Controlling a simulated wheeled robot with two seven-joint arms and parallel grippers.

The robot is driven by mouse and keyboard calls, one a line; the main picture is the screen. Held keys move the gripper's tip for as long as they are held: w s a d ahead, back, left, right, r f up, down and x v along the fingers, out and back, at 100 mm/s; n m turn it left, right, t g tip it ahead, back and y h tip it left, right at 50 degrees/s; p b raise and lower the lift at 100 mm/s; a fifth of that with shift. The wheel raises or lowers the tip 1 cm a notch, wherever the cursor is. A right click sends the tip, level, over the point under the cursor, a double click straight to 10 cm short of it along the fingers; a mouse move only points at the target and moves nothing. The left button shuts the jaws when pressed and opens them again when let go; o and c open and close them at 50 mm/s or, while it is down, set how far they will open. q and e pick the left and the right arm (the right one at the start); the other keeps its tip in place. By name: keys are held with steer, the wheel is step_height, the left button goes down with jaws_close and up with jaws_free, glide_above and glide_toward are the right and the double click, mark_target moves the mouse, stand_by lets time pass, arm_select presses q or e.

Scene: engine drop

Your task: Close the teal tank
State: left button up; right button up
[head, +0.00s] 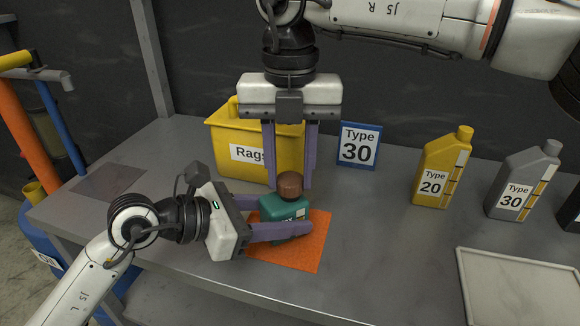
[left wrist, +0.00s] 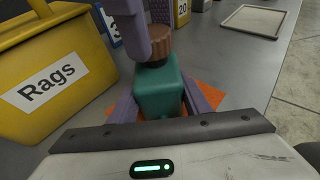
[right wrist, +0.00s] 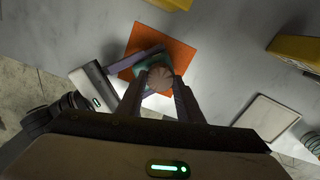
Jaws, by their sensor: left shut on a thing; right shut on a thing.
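The teal tank (head: 283,209) stands upright on the orange mat (head: 312,255), with a brown cap (head: 290,184) on its top. My left gripper (head: 300,231) is shut around the tank's body from the left; the left wrist view shows the tank (left wrist: 159,90) between its fingers. My right gripper (head: 294,187) comes down from above and is shut on the cap, which also shows between its fingertips in the right wrist view (right wrist: 160,77). The cap sits over the tank's neck; whether it is fully tightened cannot be told.
A yellow Rags bin (head: 225,140) stands close behind the tank. A blue-framed Type 30 sign (head: 358,147), a yellow Type 20 bottle (head: 438,170) and a grey Type 30 bottle (head: 522,182) stand to the right. A pale tray (head: 515,285) lies front right. The table between is clear.

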steer(key=shift+f, duration=0.45)
steer(key=m, duration=0.4)
steer(key=shift+m, duration=0.3)
steer(key=m, duration=0.6)
steer(key=shift+w+a+m, duration=0.1)
steer(key=shift+m, duration=0.3)
steer(key=m, duration=0.6)
steer(key=shift+m, duration=0.3)
steer(key=m, duration=0.4)
steer(key=shift+w+m, duration=0.1)
steer(key=shift+m, duration=0.3)
steer(key=o, duration=1)
steer(key=shift+o, duration=0.2)
